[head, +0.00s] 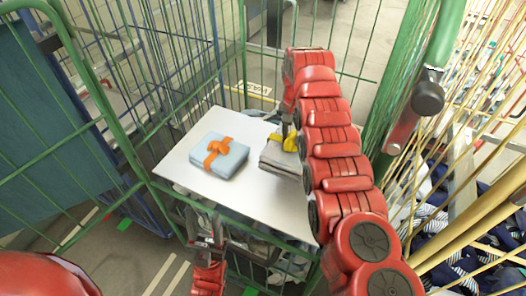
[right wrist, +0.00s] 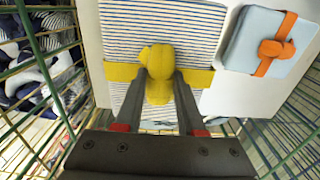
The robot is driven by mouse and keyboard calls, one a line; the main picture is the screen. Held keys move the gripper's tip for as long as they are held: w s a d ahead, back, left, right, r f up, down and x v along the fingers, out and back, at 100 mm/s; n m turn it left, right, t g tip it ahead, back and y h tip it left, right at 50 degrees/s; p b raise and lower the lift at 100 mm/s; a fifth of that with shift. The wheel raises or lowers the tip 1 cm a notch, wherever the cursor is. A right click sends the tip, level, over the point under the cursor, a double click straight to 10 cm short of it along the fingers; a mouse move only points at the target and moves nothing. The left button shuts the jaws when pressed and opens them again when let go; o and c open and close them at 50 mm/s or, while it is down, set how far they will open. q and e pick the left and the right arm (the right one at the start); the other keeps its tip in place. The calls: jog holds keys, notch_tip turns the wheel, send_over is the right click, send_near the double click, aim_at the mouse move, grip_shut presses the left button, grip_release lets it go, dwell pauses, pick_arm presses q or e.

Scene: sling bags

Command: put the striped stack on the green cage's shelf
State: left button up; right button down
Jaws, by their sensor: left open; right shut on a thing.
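The striped stack (head: 284,157) has a yellow ribbon and bow. It is at the right part of the green cage's white shelf (head: 185,170), partly behind my right arm. I cannot tell whether it rests on the shelf or hangs just above it. In the right wrist view, the stack (right wrist: 200,35) shows thin stripes, and my right gripper (right wrist: 160,78) is shut on its yellow bow. It also shows in the head view (head: 289,138). My left gripper (head: 207,222) is open and empty, low in front of the shelf's near edge.
A light blue parcel with an orange ribbon (head: 219,156) lies on the shelf left of the stack. Green cage bars (head: 246,70) stand around the shelf. Blue patterned bags (head: 480,210) lie at the right behind yellow bars. Bare shelf shows around the parcel.

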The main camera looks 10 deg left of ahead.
notch_tip(320, 180, down, 6)
jog(key=shift+r, duration=0.1)
jog(key=shift+s+f+b, duration=0.1)
jog(key=shift+f+b, duration=0.2)
jog(key=shift+f, duration=0.1)
notch_tip(320, 180, down, 4)
jog(key=shift+r+b, duration=0.25)
jog(key=shift+b, duration=0.85)
jog(key=shift+w+r, duration=0.1)
jog(key=shift+w, duration=0.1)
jog(key=shift+r, duration=0.1)
jog(key=shift+s, duration=0.1)
jog(key=shift+f, duration=0.2)
jog(key=c, duration=0.5)
grip_release()
